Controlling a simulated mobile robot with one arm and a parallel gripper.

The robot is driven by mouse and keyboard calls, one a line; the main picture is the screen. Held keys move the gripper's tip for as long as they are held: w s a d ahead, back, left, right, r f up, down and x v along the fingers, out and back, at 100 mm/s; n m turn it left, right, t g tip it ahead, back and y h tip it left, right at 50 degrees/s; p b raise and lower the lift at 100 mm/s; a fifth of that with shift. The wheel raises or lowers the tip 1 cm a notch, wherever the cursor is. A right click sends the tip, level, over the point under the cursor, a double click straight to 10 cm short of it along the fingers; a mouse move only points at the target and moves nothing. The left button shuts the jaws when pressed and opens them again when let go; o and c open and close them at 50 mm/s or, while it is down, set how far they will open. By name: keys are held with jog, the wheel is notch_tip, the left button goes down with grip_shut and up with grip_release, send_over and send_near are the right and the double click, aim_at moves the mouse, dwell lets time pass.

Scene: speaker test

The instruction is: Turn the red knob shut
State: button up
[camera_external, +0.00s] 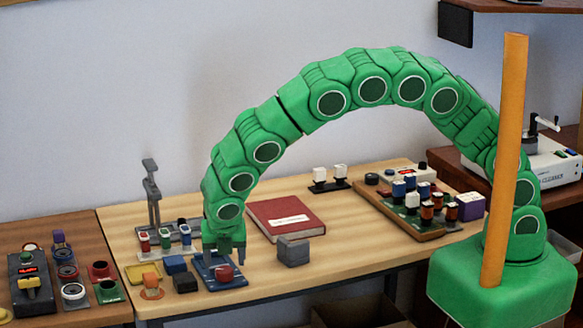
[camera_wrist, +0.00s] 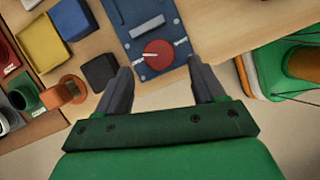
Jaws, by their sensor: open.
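The red knob (camera_wrist: 158,53) is a round cap on a blue plate (camera_wrist: 139,40) in the wrist view. Pale marks sit on the plate at the knob's left and right, and a thin pale line shows on the knob's face. In the external view the knob (camera_external: 224,273) is near the front edge of the wooden table, on the blue plate (camera_external: 213,284). My gripper (camera_wrist: 159,68) is open and empty, pointing down; its fingers appear to either side of the knob in the wrist view. It also shows in the external view (camera_external: 224,251), above the plate. I cannot tell whether it touches the knob.
Blue and black blocks (camera_external: 185,282) and an orange ring part (camera_external: 152,288) lie close at left. A grey block (camera_external: 293,250) and a red book (camera_external: 287,219) are at right. A tray of coloured parts (camera_external: 400,218) stands farther right. The table's front edge is close.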

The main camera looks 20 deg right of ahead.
aim_at(224, 270)
jog(key=shift+x, duration=2.25)
jog(key=shift+c, duration=0.5)
jog(key=shift+a, duration=0.1)
jog(key=c, duration=1)
